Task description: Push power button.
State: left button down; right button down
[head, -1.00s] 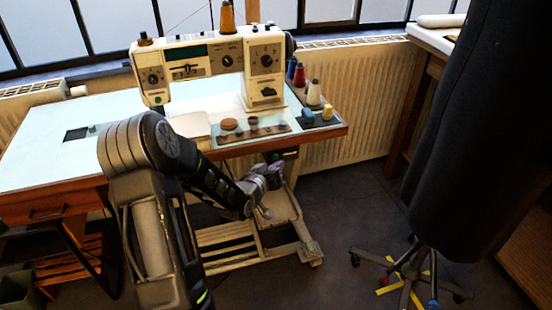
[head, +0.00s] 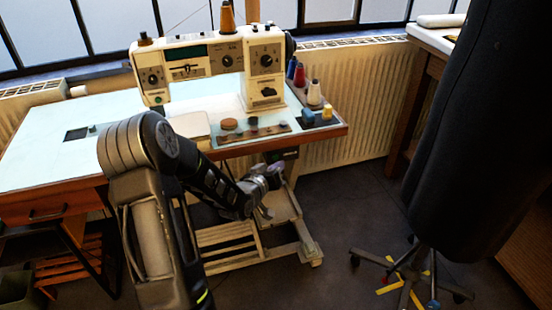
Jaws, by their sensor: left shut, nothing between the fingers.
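The sewing machine (head: 215,62) stands on the pale blue table (head: 60,125). A dark switch box (head: 288,154) hangs under the table's right front edge. I cannot make out a separate power button on it; part of the box is close behind my wrist. My left arm reaches in from the lower left, in front of the table. My left gripper (head: 266,212) is shut and empty, pointing downward just below the switch box. I cannot tell whether it touches anything. My right gripper is out of view.
Thread spools (head: 299,75) and small pieces stand on the table's right end, near a brown pincushion (head: 229,124). A metal stand with a pedal (head: 230,236) is below. A dark dress form (head: 470,130) on a wheeled base stands right. Floor between is clear.

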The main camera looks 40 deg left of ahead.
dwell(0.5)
pick_arm(q)
jog(key=shift+w+a, duration=0.25)
jog(key=shift+a, duration=0.1)
jog(key=shift+w+a+b, duration=0.25)
jog(key=shift+a+b, duration=0.15)
jog(key=shift+b, duration=0.05)
dwell(0.7)
jog(key=shift+d, duration=0.1)
jog(key=shift+s+d, duration=0.5)
jog(key=shift+d, duration=0.15)
jog(key=shift+d, duration=0.1)
jog(key=s+d, duration=0.1)
jog(key=s+d+b, duration=0.1)
jog(key=d, duration=0.1)
jog(key=s+d, duration=0.1)
jog(key=shift+s+d, duration=0.25)
jog(key=shift+d, duration=0.1)
